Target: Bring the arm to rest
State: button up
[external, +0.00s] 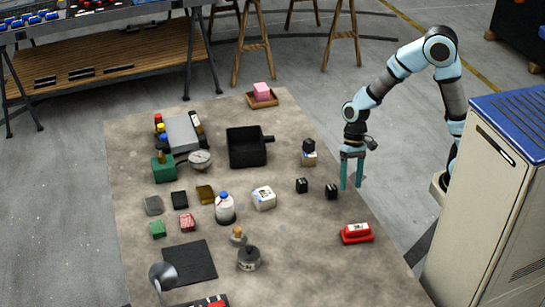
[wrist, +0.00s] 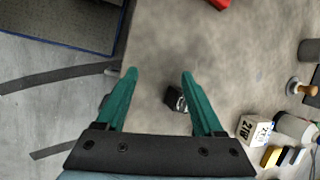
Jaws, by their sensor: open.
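My gripper (external: 351,174) is open and empty, with its teal fingers pointing down over the right edge of the mat-covered surface. In the wrist view my gripper (wrist: 158,75) has its two fingers spread apart, with bare mat between the tips. My arm (external: 408,65) rises from the right, bends at the top and comes down to the gripper. A small black block (external: 331,191) stands just left of the fingers, apart from them. In the wrist view a black block (wrist: 174,99) shows between the fingers, farther off than they are.
The beige mat (external: 300,270) holds a black bin (external: 247,147), a red object (external: 356,233), a white box (external: 263,198), a bottle (external: 225,208) and several small blocks. A blue-topped cabinet (external: 500,180) stands at the right. The mat's front right is mostly clear.

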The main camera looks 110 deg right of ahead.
jog(key=a+n+h, duration=0.1)
jog(key=a+n, duration=0.1)
jog(key=s+a+n+g+h, duration=0.1)
jog(key=a+n, duration=0.1)
jog(key=s+a+n, duration=0.1)
jog(key=a+n, duration=0.2)
jog(key=shift+f+h, duration=0.2)
jog(key=shift+h, duration=0.2)
jog(key=a+n, duration=0.1)
jog(key=n, duration=0.1)
jog(key=s+a+n+h, duration=0.1)
jog(key=a+n, duration=0.3)
jog(key=n, duration=0.1)
jog(key=shift+s+a+r+t+h+b, duration=0.2)
jog(key=shift+s+t+h+b, duration=0.1)
jog(key=shift+h+b, duration=0.1)
notch_tip(320, 180, up, 14)
jog(key=p, duration=1.3)
jog(key=shift+f+p, duration=0.25)
jog(key=shift+p, duration=0.1)
